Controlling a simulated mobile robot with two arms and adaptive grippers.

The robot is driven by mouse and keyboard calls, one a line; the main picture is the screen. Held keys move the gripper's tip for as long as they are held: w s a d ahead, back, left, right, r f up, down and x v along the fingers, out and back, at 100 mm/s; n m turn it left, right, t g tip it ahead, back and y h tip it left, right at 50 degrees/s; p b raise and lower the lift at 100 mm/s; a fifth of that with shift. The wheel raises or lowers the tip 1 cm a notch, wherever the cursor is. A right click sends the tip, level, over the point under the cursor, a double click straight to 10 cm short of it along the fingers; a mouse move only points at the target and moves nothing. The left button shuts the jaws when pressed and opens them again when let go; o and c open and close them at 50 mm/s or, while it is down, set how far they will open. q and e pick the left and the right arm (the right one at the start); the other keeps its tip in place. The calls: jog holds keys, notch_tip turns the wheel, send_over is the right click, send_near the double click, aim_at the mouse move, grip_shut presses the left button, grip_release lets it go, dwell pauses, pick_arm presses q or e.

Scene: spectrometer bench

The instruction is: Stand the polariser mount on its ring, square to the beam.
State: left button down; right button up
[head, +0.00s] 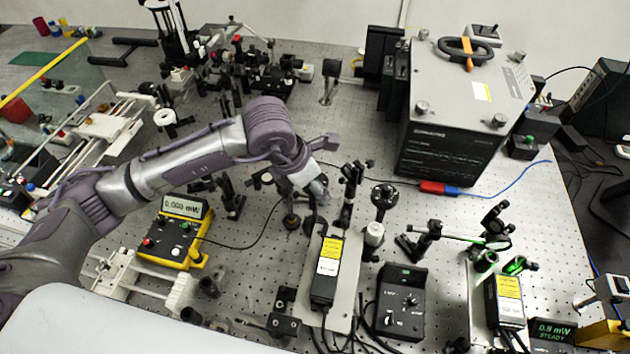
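My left gripper (318,192) is at the end of the arm that comes in from the left, above the middle of the perforated bench. Its fingertips are small and partly hidden, so I cannot tell whether they are open or hold anything. Dark post-mounted optics (350,188) stand just right of it. A round black mount (383,195) stands upright on a post further right. Small round bases (291,221) are on the bench below the gripper. I cannot tell for certain which piece is the polariser mount or which is its ring. My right gripper is not in view.
A laser module (327,268) on a metal plate stands in front of the gripper. A yellow power meter (172,240) is at left, a black control box (400,300) at front. A large instrument box (466,110) stands behind right. Some bench is bare behind the gripper.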

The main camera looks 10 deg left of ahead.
pick_arm(q)
jog(key=shift+r, duration=0.1)
jog(key=shift+c, duration=2)
grip_release()
jog(key=shift+s+r, duration=0.1)
jog(key=shift+r, duration=0.2)
jog(key=b+v, duration=0.3)
jog(key=v, duration=0.8)
jog(key=shift+s+a+r, duration=0.1)
